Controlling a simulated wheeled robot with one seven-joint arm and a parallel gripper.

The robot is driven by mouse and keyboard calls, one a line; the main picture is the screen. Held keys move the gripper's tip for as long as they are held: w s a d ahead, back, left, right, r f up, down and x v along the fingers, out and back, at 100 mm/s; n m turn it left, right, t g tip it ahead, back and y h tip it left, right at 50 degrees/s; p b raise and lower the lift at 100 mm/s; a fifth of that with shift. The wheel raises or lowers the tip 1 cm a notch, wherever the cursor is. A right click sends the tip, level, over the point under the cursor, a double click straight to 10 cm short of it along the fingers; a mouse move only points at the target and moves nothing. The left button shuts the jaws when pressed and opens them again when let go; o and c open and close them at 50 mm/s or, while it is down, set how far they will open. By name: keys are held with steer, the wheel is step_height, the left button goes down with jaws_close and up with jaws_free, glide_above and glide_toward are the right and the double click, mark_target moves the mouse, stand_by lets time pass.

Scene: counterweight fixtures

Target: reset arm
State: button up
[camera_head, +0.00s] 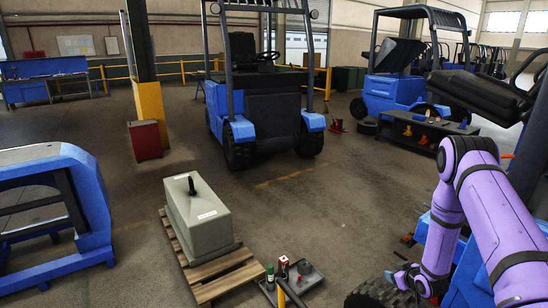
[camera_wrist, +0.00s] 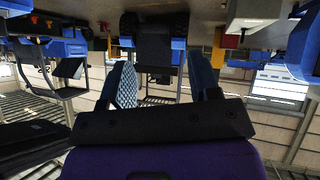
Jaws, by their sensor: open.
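My purple arm (camera_head: 490,215) reaches in from the right in the head view and bends down at its elbow. My gripper (camera_head: 401,277) hangs low at the lower right, beside a dark tyre. In the wrist view, which looks upside down, my gripper (camera_wrist: 163,75) has its two blue fingers spread apart with nothing between them. A grey counterweight block (camera_head: 203,213) with a black lug on top sits on a wooden pallet (camera_head: 227,275), well left of my gripper.
Small bottles (camera_head: 283,267) and a dark tray stand on the floor right of the pallet. A blue forklift (camera_head: 268,110) stands behind. A blue frame (camera_head: 75,210) is at the left. A red box (camera_head: 145,140) stands by a yellow pillar. Open floor lies between.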

steer(key=w+r+m+g+h, duration=0.1)
steer(key=w+r+h, duration=0.15)
steer(key=r, duration=2.05)
steer(key=s+a+r+m+g, duration=0.15)
steer(key=s+r, duration=0.25)
steer(key=r, duration=0.5)
steer(key=s+a+r+m, duration=0.1)
steer(key=s+a+r, duration=0.25)
steer(key=r, duration=0.65)
steer(key=s+a+r+g, duration=0.1)
steer(key=s+a+r, duration=0.2)
steer(key=s, duration=0.8)
steer(key=s+a+r+m, duration=0.1)
steer(key=s+a+r, duration=0.2)
steer(key=s, duration=0.9)
steer(key=s+a+r+g, duration=0.1)
steer(key=s+a+r, duration=0.2)
steer(key=s+r, duration=0.5)
steer(key=s, duration=0.3)
steer(key=shift+s+a+r+g+y, duration=0.15)
steer(key=shift+s+r+g+y, duration=0.1)
steer(key=shift+g+y, duration=0.1)
steer(key=shift+w+m, duration=0.1)
steer(key=shift+m, duration=0.15)
